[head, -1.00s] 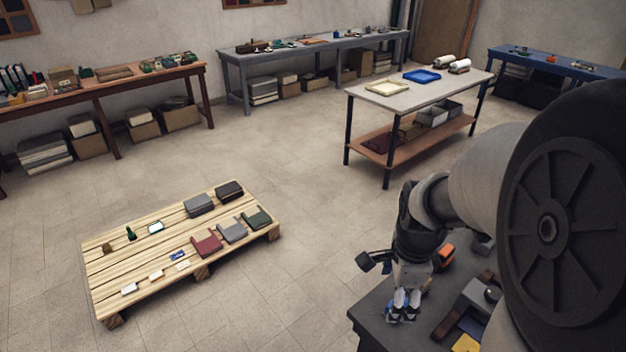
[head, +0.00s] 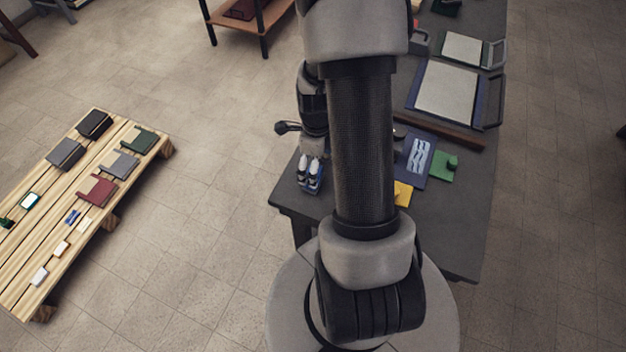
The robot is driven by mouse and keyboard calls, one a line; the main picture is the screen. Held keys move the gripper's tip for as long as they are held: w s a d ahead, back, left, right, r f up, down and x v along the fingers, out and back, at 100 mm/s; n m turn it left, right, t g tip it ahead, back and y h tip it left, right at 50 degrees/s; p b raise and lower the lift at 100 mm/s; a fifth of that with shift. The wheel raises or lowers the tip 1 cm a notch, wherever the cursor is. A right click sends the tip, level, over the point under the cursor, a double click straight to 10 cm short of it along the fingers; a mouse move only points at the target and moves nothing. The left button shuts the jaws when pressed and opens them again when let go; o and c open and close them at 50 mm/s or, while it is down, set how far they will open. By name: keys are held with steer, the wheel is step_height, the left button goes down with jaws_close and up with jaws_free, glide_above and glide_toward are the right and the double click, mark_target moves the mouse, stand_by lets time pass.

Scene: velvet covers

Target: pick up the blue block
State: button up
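My gripper (head: 309,176) points down at the left end of the dark grey table (head: 460,225), in the head view. Its two pale fingers stand a little apart, small in the picture. The blue block (head: 314,186) shows as a small patch of blue right at the fingertips, partly covered by them. I cannot tell whether the fingers press on it, or whether it rests on the table top.
On the table are a yellow piece (head: 403,194), a dark blue mat (head: 415,160), a green piece (head: 443,166) and a framed panel (head: 446,92). My arm hides the table's middle. A pallet (head: 20,270) with books and small items lies left, with clear floor between.

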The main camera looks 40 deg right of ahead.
steer(key=shift+w+a+f+b, duration=0.15)
steer(key=shift+f+b, duration=0.5)
steer(key=shift+f, duration=0.9)
steer(key=shift+w+a+f+b, duration=0.1)
steer(key=shift+f+b, duration=0.5)
steer(key=shift+f, duration=0.9)
steer(key=shift+r, duration=0.1)
steer(key=shift+c, duration=0.2)
steer(key=c, duration=1.3)
step_height(320, 180, up, 20)
steer(key=p, duration=0.6)
steer(key=shift+p, duration=0.4)
